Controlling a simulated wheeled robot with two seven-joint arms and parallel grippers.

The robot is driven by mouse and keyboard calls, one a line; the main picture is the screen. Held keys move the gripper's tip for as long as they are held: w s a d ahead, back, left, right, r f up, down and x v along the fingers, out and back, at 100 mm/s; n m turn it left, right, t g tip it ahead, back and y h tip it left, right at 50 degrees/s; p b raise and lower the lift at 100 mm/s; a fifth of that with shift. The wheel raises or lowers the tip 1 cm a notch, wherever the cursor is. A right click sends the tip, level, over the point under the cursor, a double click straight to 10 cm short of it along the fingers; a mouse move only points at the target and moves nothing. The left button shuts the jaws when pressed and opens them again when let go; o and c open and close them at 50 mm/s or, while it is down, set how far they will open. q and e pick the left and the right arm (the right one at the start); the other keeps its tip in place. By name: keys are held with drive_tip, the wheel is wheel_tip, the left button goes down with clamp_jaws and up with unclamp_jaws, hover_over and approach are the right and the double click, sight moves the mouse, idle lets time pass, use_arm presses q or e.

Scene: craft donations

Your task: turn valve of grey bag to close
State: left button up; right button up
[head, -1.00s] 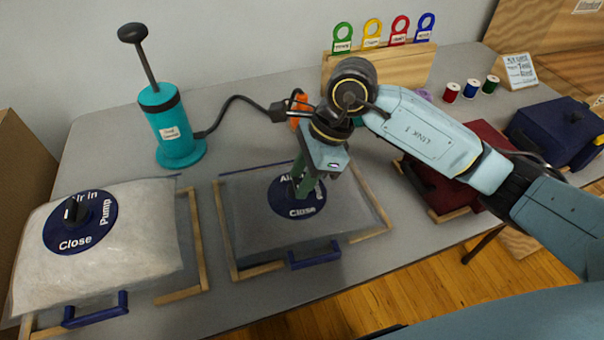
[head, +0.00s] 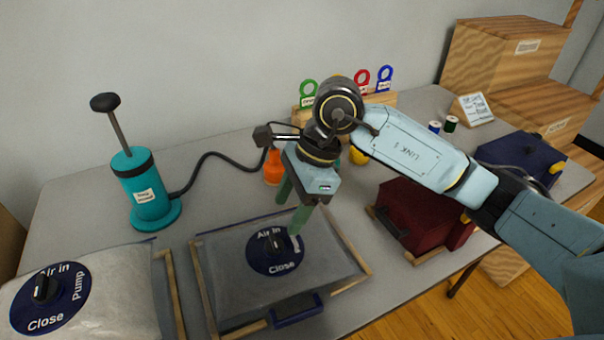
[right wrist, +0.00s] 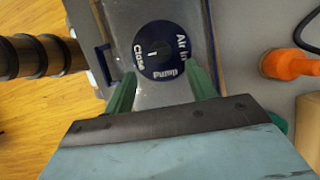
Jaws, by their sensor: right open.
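The grey bag (head: 232,280) lies flat in a wooden frame at the middle front of the table. Its round dark blue valve (head: 262,262) carries the words Air in, Close and Pump and a black knob (head: 276,243). In the right wrist view the valve (right wrist: 150,66) shows whole, and the white mark on its knob sits on the Close side. My right gripper (head: 289,215) is open and empty above the valve, apart from the knob; one finger partly covers the Pump side in the head view. My left gripper is not in view.
A white bag (head: 110,300) with a similar valve lies at left. A teal pump (head: 147,190) with a black hose stands behind it. An orange object (head: 272,167) stands behind the grey bag.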

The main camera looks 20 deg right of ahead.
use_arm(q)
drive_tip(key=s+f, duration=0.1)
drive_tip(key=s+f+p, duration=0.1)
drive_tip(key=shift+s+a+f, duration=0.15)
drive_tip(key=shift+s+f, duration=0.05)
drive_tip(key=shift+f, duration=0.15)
use_arm(e)
drive_tip(key=v, duration=0.6)
drive_tip(key=shift+r, duration=0.35)
drive_tip(key=shift+d, duration=0.15)
